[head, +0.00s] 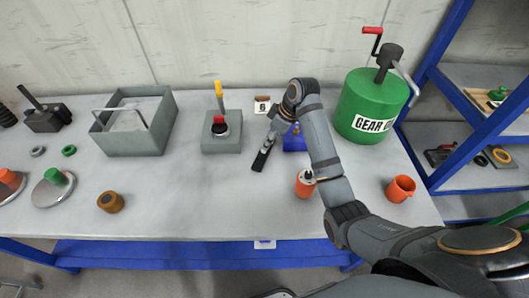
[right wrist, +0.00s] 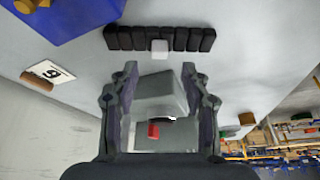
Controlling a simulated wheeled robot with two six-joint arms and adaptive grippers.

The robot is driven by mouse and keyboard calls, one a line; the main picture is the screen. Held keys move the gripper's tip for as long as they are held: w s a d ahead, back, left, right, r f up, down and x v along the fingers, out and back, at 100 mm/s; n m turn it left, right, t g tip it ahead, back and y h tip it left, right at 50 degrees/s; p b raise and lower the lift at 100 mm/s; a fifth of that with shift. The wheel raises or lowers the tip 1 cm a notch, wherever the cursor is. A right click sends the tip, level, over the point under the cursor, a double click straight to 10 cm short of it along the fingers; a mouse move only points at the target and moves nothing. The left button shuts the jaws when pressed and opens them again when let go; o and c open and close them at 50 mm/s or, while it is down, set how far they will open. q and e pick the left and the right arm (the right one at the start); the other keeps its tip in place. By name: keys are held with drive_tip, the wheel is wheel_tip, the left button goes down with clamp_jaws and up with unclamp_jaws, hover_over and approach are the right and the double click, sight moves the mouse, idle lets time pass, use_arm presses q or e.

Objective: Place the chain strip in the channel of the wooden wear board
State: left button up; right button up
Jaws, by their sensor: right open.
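The chain strip (head: 260,160), a short row of black links, lies on the grey table in the head view. It also shows in the right wrist view (right wrist: 125,38), with a small pale block at its middle. My right gripper (right wrist: 160,78) is open and empty, with the strip just beyond its fingertips; in the head view the gripper (head: 271,140) is at the strip's upper end. A tan board (head: 480,95) with a green item lies on the right shelf; I cannot tell if it is the wear board, and I see no channel. My left gripper is not in view.
A grey block with a red button and yellow-topped lever (head: 222,145) stands left of the strip. A blue block (head: 294,142) is close on the right, partly behind my arm. An orange bottle (head: 305,186), orange mug (head: 400,189) and green drum (head: 368,105) stand further right.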

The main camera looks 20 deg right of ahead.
drive_tip(key=x, duration=0.4)
drive_tip(key=shift+d+f+p, duration=0.1)
drive_tip(key=shift+f+p, duration=0.25)
drive_tip(key=shift+f, duration=0.05)
drive_tip(key=shift+r, duration=0.1)
clamp_jaws()
